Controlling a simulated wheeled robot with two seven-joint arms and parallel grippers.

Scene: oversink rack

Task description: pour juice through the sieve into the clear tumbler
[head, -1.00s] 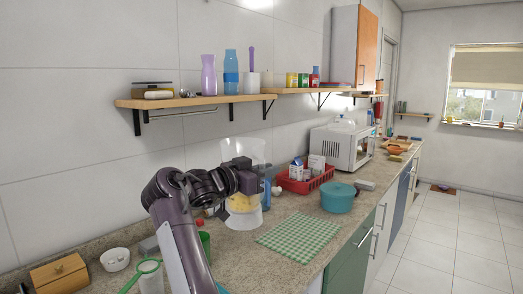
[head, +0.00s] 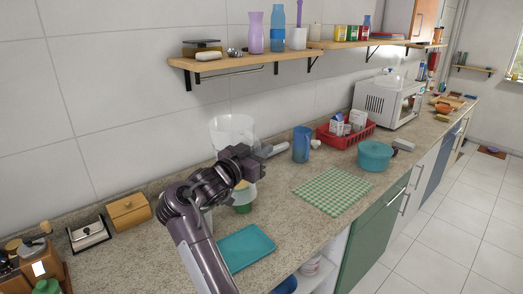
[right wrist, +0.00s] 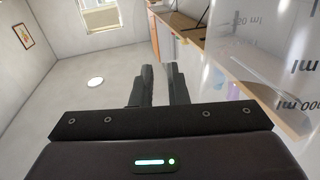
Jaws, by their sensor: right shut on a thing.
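A large clear jug (head: 232,128) with pale yellow juice (head: 244,191) low in it stands upright behind my right gripper in the head view. Its printed volume marks fill the right side of the right wrist view (right wrist: 268,60). My right gripper (head: 358,181) is shut on the jug, with its fingers (right wrist: 160,88) close together; the grip point is mostly hidden. A green piece (head: 243,208) shows just below the juice, and I cannot tell whether it is a cup or the sieve. I cannot make out the sieve or the clear tumbler. My left gripper is out of view.
A teal tray (head: 245,247) lies in front of my right arm. A blue cup (head: 301,146), red basket (head: 345,138), teal pot (head: 375,156) and checked cloth (head: 332,190) are to the right. A wooden box (head: 128,211) is at left. A shelf (head: 235,62) hangs above.

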